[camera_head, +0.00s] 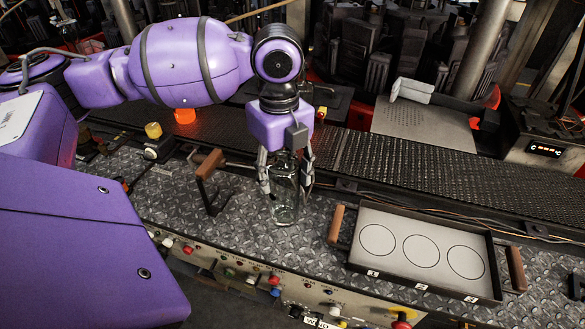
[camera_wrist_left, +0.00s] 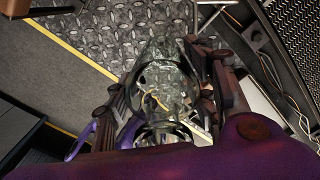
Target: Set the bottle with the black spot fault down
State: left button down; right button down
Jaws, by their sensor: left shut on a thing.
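My left gripper (camera_head: 286,172) is shut on a clear glass bottle (camera_head: 285,205), which stands upright between its fingers over the diamond-plate surface. I cannot tell whether its base touches the plate. In the left wrist view the bottle (camera_wrist_left: 165,85) shows between the fingers of the gripper (camera_wrist_left: 170,95). My right gripper is not in view.
A brown-handled bracket (camera_head: 208,165) stands close left of the bottle. A dark conveyor (camera_head: 420,170) runs behind, with a glowing orange piece (camera_head: 185,116) at its left. A control panel with buttons (camera_head: 250,280) lines the front edge. The plate between bottle and tray is clear.

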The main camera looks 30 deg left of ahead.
pick_arm(q)
jog(key=c, duration=0.8)
grip_release()
notch_tip(320, 180, up, 12)
jog(key=shift+r+p, duration=0.1)
jog(key=shift+p, duration=0.45)
